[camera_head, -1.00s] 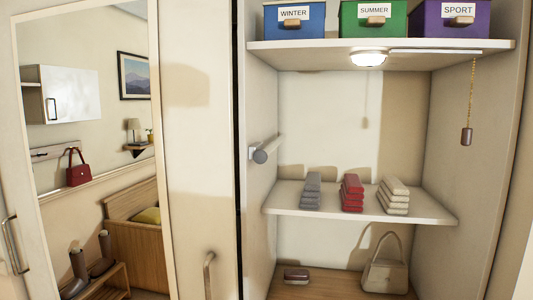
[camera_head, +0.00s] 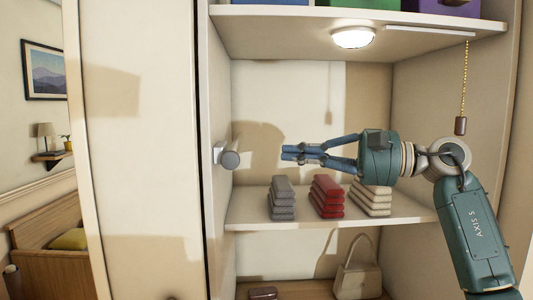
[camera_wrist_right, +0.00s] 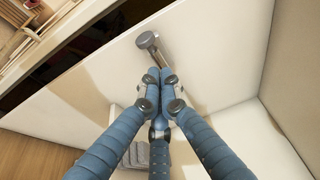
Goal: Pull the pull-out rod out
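The pull-out rod (camera_head: 230,158) is a short grey rod with a round end knob, fixed to the left inner wall of the wardrobe. It also shows at the top of the right wrist view (camera_wrist_right: 147,40). My right gripper (camera_head: 288,152) reaches in from the right, with its blue fingers drawn together and pointing left at the knob. In the head view a gap separates the fingertips from the knob. In the right wrist view the fingers (camera_wrist_right: 158,76) meet just below the rod, and nothing shows between them. My left gripper is out of view.
Below my right gripper, a shelf (camera_head: 245,212) carries grey (camera_head: 282,198), red (camera_head: 328,197) and cream folded stacks (camera_head: 371,199). A lit lamp (camera_head: 353,38) and a hanging pull chain (camera_head: 463,85) are above and right. A handbag (camera_head: 358,270) stands below.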

